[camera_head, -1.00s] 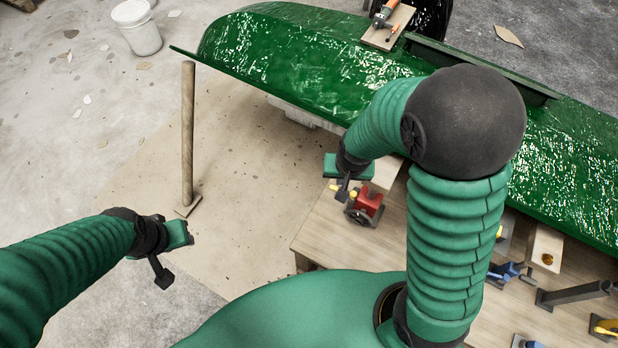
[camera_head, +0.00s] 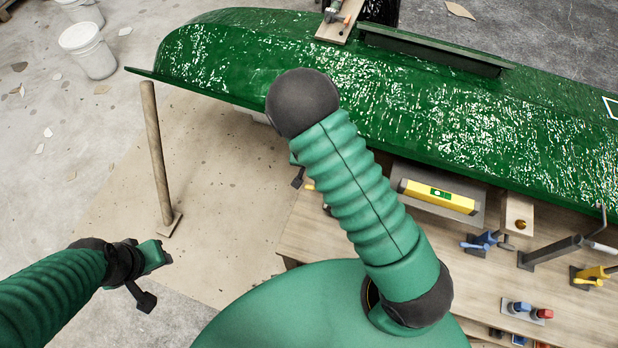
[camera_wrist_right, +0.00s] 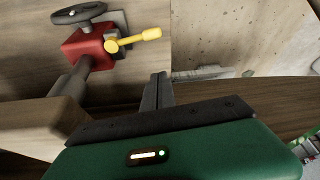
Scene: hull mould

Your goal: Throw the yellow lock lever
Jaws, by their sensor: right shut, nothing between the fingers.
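The yellow lock lever (camera_wrist_right: 138,40) shows in the right wrist view, on the side of a red block (camera_wrist_right: 88,48) with a dark handwheel (camera_wrist_right: 78,13). It points right, with its round hub at the block. My right gripper (camera_wrist_right: 158,78) is shut and empty, below and to the right of the lever, apart from it in the picture. In the head view my right forearm hides most of the red block; a small yellow bit (camera_head: 309,186) shows beside my right gripper (camera_head: 298,178). My left gripper (camera_head: 148,285) hangs over the floor, away from the bench; its jaws are unclear.
A green hull (camera_head: 420,120) lies across the back. The wooden bench (camera_head: 330,245) holds a yellow level (camera_head: 438,196), a blue clamp (camera_head: 485,241), a dark bracket (camera_head: 550,252) and a yellow-handled clamp (camera_head: 592,275). A wooden post (camera_head: 157,160) stands left; the floor around it is mostly open.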

